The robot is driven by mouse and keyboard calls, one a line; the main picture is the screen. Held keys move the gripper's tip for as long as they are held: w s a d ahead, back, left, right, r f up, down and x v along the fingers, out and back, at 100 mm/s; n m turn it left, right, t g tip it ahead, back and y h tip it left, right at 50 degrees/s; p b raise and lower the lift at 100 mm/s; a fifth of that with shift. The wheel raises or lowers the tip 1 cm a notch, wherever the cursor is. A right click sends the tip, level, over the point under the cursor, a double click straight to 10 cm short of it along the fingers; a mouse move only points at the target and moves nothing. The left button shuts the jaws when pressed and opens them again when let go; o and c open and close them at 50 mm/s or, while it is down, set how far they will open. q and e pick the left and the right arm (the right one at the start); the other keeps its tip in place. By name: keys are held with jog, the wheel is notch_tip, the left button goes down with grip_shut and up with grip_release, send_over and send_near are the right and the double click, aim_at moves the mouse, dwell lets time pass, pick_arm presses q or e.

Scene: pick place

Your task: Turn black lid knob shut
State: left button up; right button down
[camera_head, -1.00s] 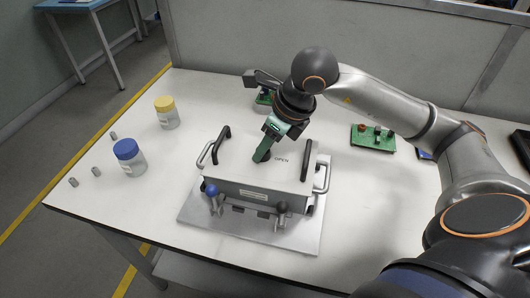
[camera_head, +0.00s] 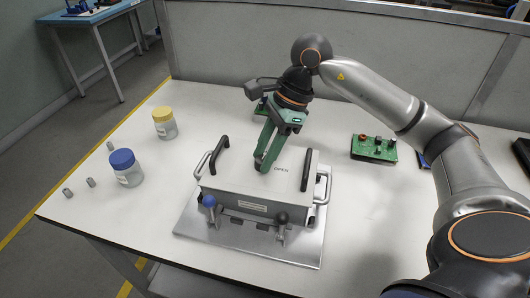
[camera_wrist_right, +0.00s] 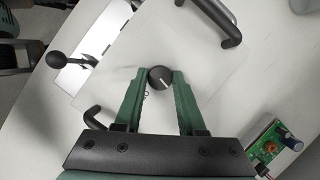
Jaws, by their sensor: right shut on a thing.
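The black lid knob (camera_wrist_right: 160,76) is round with a white pointer line. It sits on the grey-white lid of a box (camera_head: 234,188), beside the printed word OPEN. In the wrist view the pointer slants toward the lower right. My right gripper (camera_head: 262,164) points down at the lid from above. Its green fingers close on the knob from two sides, also in the wrist view (camera_wrist_right: 158,77). In the head view the fingertips mostly hide the knob. My left gripper is not in view.
Two black handles (camera_head: 307,171) stand up from the lid. A blue-knobbed lever (camera_head: 209,203) and a black-knobbed lever (camera_head: 282,218) are at the front. Jars with blue (camera_head: 126,168) and yellow (camera_head: 164,123) lids stand left. A green circuit board (camera_head: 374,148) lies right.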

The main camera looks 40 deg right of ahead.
jog(key=shift+n+g, duration=0.4)
jog(key=shift+n, duration=0.4)
jog(key=shift+c, duration=2.4)
grip_release()
jog(key=p+v, duration=0.2)
jog(key=v, duration=1)
jog(key=shift+r, duration=0.2)
